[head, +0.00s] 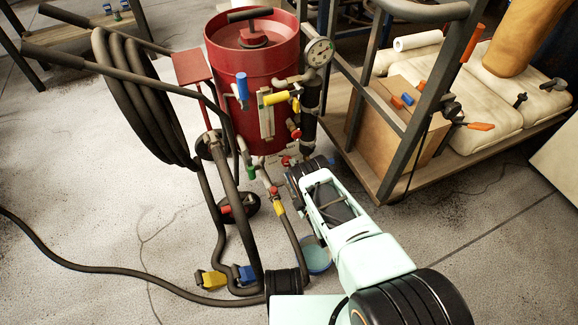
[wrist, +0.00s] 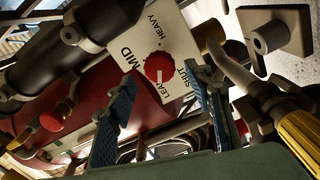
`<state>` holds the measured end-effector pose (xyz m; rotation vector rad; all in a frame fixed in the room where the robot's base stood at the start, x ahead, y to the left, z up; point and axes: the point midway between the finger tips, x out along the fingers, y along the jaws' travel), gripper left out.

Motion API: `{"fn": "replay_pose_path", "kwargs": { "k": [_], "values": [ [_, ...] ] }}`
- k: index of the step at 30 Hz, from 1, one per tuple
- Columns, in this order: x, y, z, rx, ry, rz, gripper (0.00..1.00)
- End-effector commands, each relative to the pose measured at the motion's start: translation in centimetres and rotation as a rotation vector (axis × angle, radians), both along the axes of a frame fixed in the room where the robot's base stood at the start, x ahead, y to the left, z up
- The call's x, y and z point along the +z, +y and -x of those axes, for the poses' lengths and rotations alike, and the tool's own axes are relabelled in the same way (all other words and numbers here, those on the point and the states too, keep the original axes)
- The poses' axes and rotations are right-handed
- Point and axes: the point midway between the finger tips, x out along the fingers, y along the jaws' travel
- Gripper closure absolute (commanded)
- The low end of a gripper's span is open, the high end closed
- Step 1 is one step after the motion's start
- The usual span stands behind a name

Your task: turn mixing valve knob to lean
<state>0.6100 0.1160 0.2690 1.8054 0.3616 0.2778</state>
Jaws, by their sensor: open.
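The mixing valve knob (wrist: 160,67) is red and round, with a small white mark on its lower side, toward the LEAN lettering. Whether the mark lines up exactly is too small to tell. It sits on a white dial plate (wrist: 184,45) lettered HEAVY, MID, LEAN and SHUT. My gripper (wrist: 162,74) is open in the wrist view, one blue-padded finger on each side of the knob's line, with a gap to either side. I cannot tell how far the fingertips are from the plate. In the head view my wrist hides the fingers and this valve.
The red blast pot (head: 250,85) stands beyond my arm, with a pressure gauge (head: 318,52) and yellow-handled valve (head: 281,97). A coiled black hose (head: 130,95) hangs at left. A loaded wooden cart (head: 375,180) stands at right. In the wrist view, a yellow handle (wrist: 302,138) is at right.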

Motion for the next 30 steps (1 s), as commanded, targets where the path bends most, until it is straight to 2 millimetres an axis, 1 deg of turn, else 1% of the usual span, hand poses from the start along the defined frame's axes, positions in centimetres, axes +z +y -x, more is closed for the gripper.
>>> {"fn": "replay_pose_path", "kwargs": {
  "k": [1,3,6,9,25,28,30],
  "values": [
    [-0.1,-0.4,0.9,-0.001,0.003,0.001,0.53],
    [-0.1,-0.8,1.9,0.000,0.003,0.001,0.53],
    [0.0,-1.2,2.9,0.000,0.002,0.001,0.53],
    [0.0,-1.4,3.4,0.000,-0.001,0.000,0.53],
    [0.1,-1.5,3.5,0.000,-0.001,0.000,0.53],
    [0.7,-1.8,3.2,-0.007,0.001,-0.008,0.53],
    [1.9,-2.4,2.6,-0.020,0.008,-0.026,0.53]
  ]
}}
